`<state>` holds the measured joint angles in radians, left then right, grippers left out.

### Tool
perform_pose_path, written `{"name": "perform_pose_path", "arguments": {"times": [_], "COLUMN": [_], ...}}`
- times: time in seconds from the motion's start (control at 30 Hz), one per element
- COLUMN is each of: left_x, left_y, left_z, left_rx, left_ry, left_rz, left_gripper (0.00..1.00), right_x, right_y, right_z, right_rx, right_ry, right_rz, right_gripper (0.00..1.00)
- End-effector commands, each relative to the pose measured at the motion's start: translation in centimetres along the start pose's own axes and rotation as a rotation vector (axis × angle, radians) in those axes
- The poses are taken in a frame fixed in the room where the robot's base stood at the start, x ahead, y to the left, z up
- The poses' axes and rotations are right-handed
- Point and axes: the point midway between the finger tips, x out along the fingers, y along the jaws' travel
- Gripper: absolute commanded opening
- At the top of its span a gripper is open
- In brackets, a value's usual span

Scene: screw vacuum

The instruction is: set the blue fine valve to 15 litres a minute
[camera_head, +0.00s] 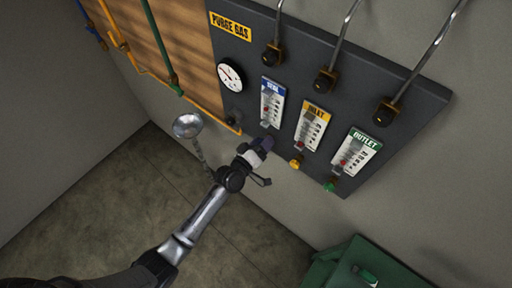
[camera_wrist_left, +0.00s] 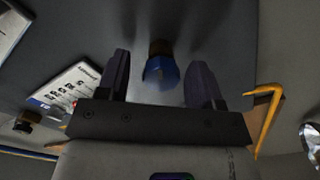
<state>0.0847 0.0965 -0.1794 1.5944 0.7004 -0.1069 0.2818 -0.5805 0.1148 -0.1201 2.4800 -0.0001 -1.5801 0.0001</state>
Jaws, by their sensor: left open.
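The SEAL flowmeter (camera_head: 271,102) has a blue label and hangs on the dark purge gas panel. A red mark shows low in its tube; the exact reading is too small to tell. My left gripper (camera_head: 265,145) is just below this meter, its fingers pointing at the panel, and it hides the blue fine valve in the head view. In the left wrist view the blue valve knob (camera_wrist_left: 161,74) shows between the two open, dark fingers, with a gap on either side. A meter card with a blue label (camera_wrist_left: 75,88) lies to the left there. My right gripper is not seen.
The INLET meter (camera_head: 311,125) with its yellow knob (camera_head: 296,163) and the OUTLET meter (camera_head: 354,153) with its green knob (camera_head: 330,186) are to the right. A round gauge (camera_head: 230,76) is at left. A yellow pipe (camera_wrist_left: 267,122) runs beside the gripper.

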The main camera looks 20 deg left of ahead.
Motion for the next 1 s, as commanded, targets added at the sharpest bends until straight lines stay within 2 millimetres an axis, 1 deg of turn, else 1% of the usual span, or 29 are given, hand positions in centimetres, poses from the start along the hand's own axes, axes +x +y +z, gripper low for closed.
{"name": "perform_pose_path", "arguments": {"times": [0.17,0.4,0.6,0.8,1.0], "left_x": [-2.0,-6.8,-10.4,-12.7,-13.6], "left_y": [-0.2,-0.2,-0.2,-0.1,0.0], "left_z": [0.1,0.1,0.1,0.1,0.0], "left_rx": [0.0,0.001,0.0,0.001,0.001], "left_ry": [-0.001,-0.001,-0.001,-0.001,0.0], "left_rz": [-0.002,-0.002,-0.002,-0.001,-0.001], "left_gripper": [0.6,0.6,0.6,0.6,0.6], "right_x": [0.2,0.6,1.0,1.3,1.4], "right_y": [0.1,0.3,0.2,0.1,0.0], "right_z": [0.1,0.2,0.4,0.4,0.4], "right_rx": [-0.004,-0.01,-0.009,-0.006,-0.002], "right_ry": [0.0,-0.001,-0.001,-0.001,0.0], "right_rz": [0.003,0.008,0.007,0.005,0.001], "right_gripper": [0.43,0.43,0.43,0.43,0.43]}}
